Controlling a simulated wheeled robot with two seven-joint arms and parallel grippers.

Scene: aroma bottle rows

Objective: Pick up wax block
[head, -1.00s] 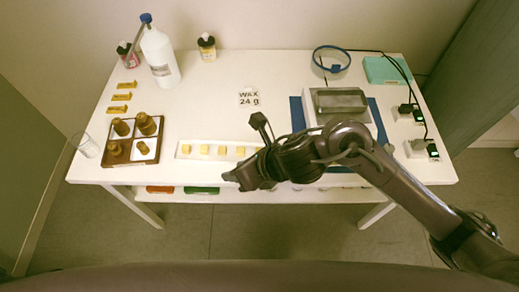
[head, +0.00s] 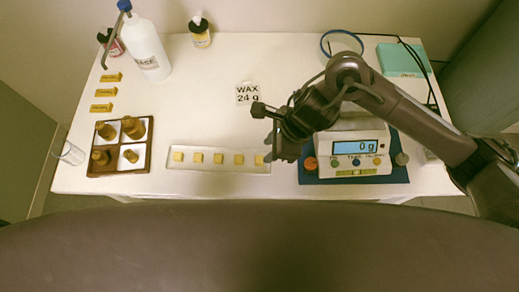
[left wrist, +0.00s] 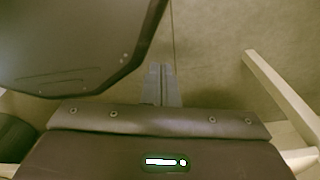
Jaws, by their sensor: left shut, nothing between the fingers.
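Several small yellow wax blocks (head: 218,158) sit in a row on a pale narrow tray (head: 208,169) near the table's front edge. My right gripper (head: 272,153) hangs at the tray's right end, close beside the rightmost block (head: 259,159). Its fingers are dark and partly hidden by the wrist, so whether they are open or touch that block is unclear. My left gripper (left wrist: 160,86) is shut and empty over the floor in the left wrist view, and is not in the head view.
A scale (head: 354,150) reading 0 g stands on a blue mat (head: 398,173) right of my right gripper. A "WAX 24 g" card (head: 248,93) stands behind the tray. A brown bottle holder (head: 92,170), a white bottle (head: 148,48) and a glass (head: 70,152) are at left.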

